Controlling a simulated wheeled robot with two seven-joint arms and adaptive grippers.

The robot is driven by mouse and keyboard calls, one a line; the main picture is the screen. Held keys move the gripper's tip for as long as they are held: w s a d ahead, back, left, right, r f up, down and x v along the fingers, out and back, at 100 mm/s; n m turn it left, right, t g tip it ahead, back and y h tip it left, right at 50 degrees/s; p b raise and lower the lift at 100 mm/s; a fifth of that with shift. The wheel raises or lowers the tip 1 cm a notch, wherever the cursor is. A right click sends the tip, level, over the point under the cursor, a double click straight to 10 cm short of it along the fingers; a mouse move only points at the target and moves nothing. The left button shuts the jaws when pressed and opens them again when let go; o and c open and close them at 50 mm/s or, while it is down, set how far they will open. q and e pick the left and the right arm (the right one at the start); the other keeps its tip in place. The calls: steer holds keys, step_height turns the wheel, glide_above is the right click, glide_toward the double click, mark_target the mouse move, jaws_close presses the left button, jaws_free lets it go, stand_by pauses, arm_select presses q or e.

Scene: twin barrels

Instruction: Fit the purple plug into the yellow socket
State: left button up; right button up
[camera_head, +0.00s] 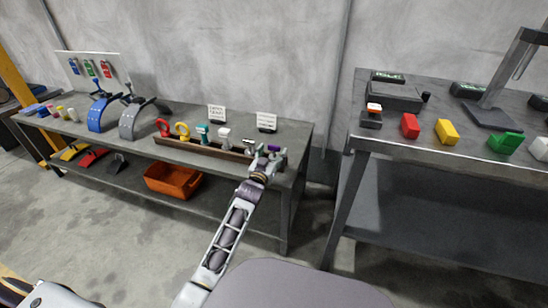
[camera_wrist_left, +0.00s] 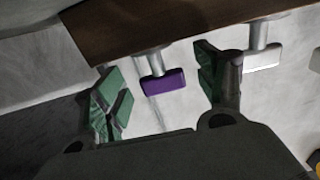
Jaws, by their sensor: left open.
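The purple plug (camera_head: 274,148) is at the right end of a long brown rack on the left table. In the left wrist view the purple plug (camera_wrist_left: 165,82) is a purple bar on a grey stem at the rack's edge. My left gripper (camera_head: 267,166) is at that rack end. Its green-padded fingers (camera_wrist_left: 161,84) are open, one on each side of the purple bar, with gaps on both sides. A yellow block (camera_head: 447,132) on the right table may be the yellow socket; its opening cannot be made out. My right gripper is not in view.
A white-headed piece (camera_wrist_left: 263,56) stands beside the right finger. The brown rack (camera_head: 200,149) also holds red, yellow, teal and white pieces. Red (camera_head: 410,126) and green (camera_head: 505,143) blocks flank the yellow one. A floor gap separates the tables.

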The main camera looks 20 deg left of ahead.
arm_select(q)
steer(key=shift+w+b, duration=0.35)
steer(key=shift+w, duration=0.75)
steer(key=c, duration=1.1)
steer(key=shift+c, duration=0.4)
steer(key=shift+r, duration=0.2)
